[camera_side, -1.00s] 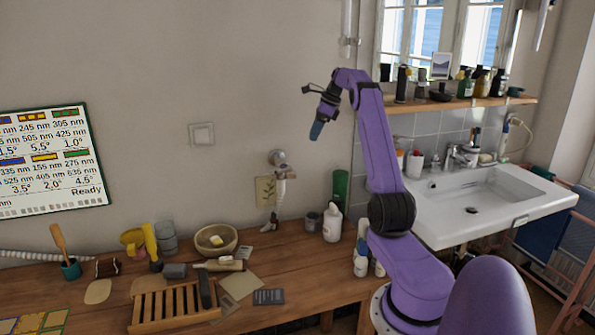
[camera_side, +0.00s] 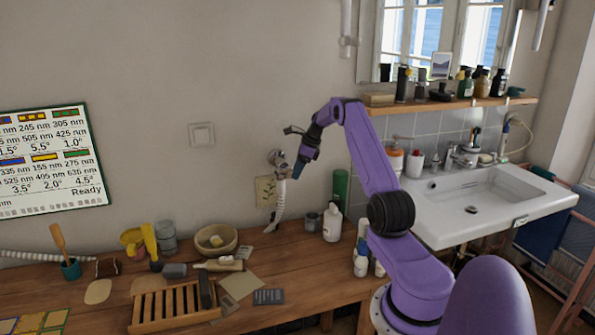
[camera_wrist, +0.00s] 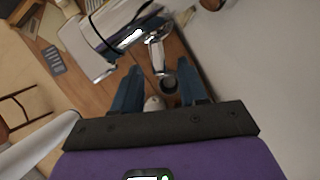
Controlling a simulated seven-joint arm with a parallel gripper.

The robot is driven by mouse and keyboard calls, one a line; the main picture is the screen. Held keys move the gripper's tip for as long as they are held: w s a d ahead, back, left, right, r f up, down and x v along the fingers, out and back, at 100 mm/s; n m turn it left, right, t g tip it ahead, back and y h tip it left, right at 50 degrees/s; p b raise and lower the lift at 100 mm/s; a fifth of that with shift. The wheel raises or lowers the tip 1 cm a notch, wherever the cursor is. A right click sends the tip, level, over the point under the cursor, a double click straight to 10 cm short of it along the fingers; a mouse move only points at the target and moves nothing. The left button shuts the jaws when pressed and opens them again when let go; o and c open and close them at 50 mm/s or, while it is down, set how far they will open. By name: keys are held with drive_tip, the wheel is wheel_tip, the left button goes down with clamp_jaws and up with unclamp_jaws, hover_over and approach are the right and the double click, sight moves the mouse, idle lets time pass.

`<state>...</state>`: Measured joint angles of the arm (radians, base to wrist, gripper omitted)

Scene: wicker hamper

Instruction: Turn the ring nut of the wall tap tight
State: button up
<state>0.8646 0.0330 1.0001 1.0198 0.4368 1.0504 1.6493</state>
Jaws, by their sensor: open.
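In the wrist view the chrome tap (camera_wrist: 118,38) lies ahead, mostly left of the fingers. My open gripper (camera_wrist: 160,82) has its two blue fingers apart, with nothing visibly gripped between them. The ring nut is too small or hidden to pick out surely, and contact with the tap cannot be told.
Below the tap, a grey cup (camera_side: 312,222), a white bottle (camera_side: 332,223) and a green cylinder (camera_side: 340,188) stand on the bench (camera_side: 290,262). A bowl (camera_side: 216,240) stands to the left. The washbasin (camera_side: 480,200) is at right. The wall left of the tap is mostly clear.

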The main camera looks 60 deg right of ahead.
drive_tip(key=shift+f, duration=0.15)
drive_tip(key=shift+c, duration=0.3)
clamp_jaws()
drive_tip(key=shift+w+d, duration=0.1)
drive_tip(key=shift+w+d+n+g+y, duration=0.2)
drive_tip(key=shift+d+n, duration=0.1)
drive_tip(key=shift+n, duration=0.45)
drive_tip(key=shift+w+d+n+g+y, duration=0.1)
drive_tip(key=shift+w+d+n+y, duration=0.15)
drive_tip(key=shift+n, duration=0.5)
drive_tip(key=shift+o, duration=0.3)
unclamp_jaws()
